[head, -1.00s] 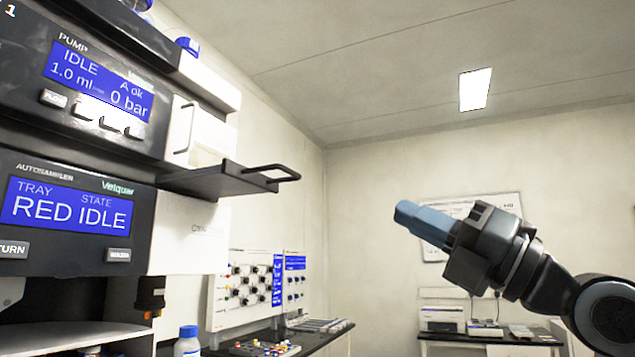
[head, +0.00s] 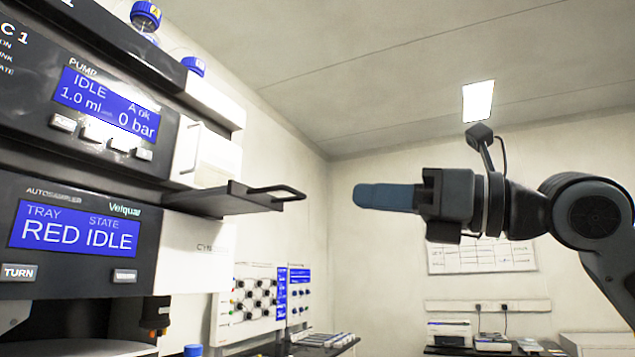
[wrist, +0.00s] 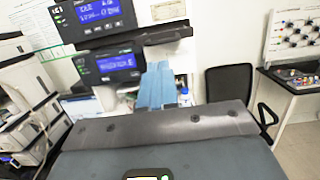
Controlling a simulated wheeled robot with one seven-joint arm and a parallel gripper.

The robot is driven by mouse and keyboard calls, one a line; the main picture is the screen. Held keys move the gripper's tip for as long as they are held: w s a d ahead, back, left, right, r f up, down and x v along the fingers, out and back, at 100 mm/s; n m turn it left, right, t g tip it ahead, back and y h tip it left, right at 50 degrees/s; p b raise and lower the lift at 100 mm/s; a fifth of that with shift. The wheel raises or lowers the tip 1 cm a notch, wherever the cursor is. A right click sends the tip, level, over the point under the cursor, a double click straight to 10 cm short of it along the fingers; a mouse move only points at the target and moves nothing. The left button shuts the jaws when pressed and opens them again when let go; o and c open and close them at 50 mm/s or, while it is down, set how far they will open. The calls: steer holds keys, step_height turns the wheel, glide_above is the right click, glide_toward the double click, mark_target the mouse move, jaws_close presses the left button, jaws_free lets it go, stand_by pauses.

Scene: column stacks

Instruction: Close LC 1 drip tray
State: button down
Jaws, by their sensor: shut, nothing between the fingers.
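The drip tray (head: 215,202) is a dark flat shelf that sticks out between the pump and autosampler modules of the LC 1 stack. It has a dark loop handle (head: 278,192) at its outer end. In the wrist view the tray (wrist: 163,35) shows beyond my fingers, jutting from the stack. My gripper (head: 362,196) has blue fingers, shut together and empty. It points left, level with the handle in the head view, with a gap between fingertips and handle. In the wrist view the blue fingers (wrist: 157,85) point toward the stack, their tips below the tray in the picture.
The pump (head: 110,115) sits above the autosampler (head: 80,235). Blue-capped bottles (head: 146,14) stand on top. A valve panel (head: 255,298) stands behind on a bench. The wrist view shows a black chair (wrist: 230,85) to the right. Air right of the handle is free.

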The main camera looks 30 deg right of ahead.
mark_target(296, 192)
steer(key=p+x, duration=0.2)
steer(key=x, duration=0.6)
steer(key=shift+w+a+p, duration=0.1)
steer(key=shift+p, duration=0.3)
steer(key=shift+a, duration=0.1)
